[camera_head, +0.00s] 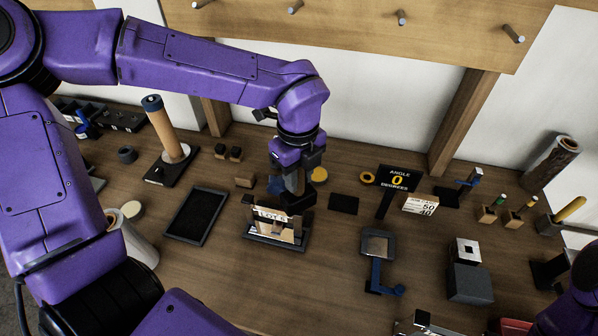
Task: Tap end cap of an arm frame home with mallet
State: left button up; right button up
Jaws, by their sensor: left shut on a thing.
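My left gripper (294,190) points down over the middle of the bench, just behind and above a small dark stand (262,237) with a shiny lettered plate (278,222). Its fingers are shut on a greyish thing, mostly hidden by them; I cannot tell whether it is the mallet. A shiny metal part (425,325) is cut off by the bottom edge; I cannot tell if it is the arm frame. No end cap can be made out for certain. Part of my right arm shows at the lower right corner, its gripper out of view.
A tan post with a dark top (161,128) stands at the back left, beside a black tray (196,215). An angle sign (398,178), a blue-handled tool (377,270) and a grey block (468,280) stand to the right. The bench front, left of centre, is clear.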

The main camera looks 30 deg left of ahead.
pick_arm(q)
jog(key=shift+r, duration=0.1)
dwell(0.3)
jog(key=shift+f, duration=0.2)
jog(key=shift+f+b, duration=0.85)
jog(key=shift+b, duration=0.05)
notch_tip(320, 180, up, 6)
jog(key=p, duration=0.4)
jog(key=shift+r+p, duration=0.1)
jog(key=shift+p, duration=0.3)
